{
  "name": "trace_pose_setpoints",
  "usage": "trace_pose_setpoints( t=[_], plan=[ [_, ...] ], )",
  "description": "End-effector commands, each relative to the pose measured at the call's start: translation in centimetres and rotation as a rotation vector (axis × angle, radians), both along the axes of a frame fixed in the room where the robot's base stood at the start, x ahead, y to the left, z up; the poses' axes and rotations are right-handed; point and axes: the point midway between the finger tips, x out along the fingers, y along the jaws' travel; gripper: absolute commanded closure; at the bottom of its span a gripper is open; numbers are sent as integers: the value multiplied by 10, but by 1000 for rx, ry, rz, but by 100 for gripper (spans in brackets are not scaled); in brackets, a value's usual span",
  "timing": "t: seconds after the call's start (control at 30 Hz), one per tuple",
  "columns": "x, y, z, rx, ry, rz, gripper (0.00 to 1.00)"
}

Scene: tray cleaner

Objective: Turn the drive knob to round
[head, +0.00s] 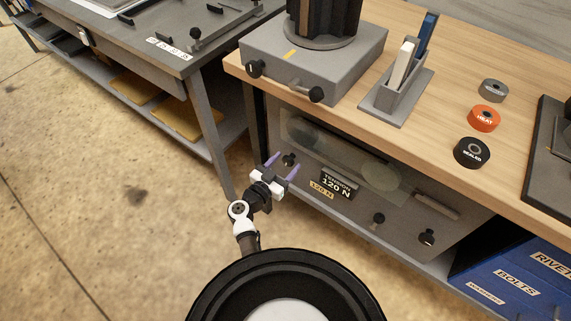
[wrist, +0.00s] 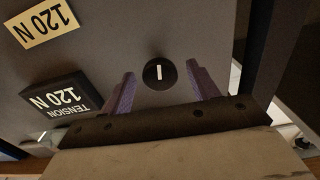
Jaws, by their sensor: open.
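A round black knob (wrist: 158,73) with a white pointer line sits on the grey panel in the wrist view. The line stands almost vertical there, and no position label is readable beside it. In the head view this knob (head: 289,160) is at the upper left of the grey machine front (head: 345,205). My gripper (head: 283,164) faces that knob with its purple fingers apart. In the wrist view the gripper (wrist: 160,72) has one finger on each side of the knob, with gaps showing; the distance to the panel cannot be told. No label naming the drive knob is visible.
A tension display (head: 338,184) reading 120 N is right of the knob. More black knobs (head: 428,237) and a handle (head: 436,205) are further right. A grey unit (head: 310,68) with two knobs stands on the wooden bench (head: 440,120) above. Blue bins (head: 515,275) are at lower right.

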Motion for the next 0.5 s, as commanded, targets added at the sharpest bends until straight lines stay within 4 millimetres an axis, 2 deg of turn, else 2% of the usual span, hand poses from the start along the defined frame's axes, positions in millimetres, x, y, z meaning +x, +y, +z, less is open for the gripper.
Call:
trace_pose_setpoints(
  t=[0.07,0.37,0.5],
  plan=[
    [0,0,0,0,0,0,44],
    [0,0,0,0,0,-1,84],
    [0,0,0,2,-2,-1,85]
  ],
)
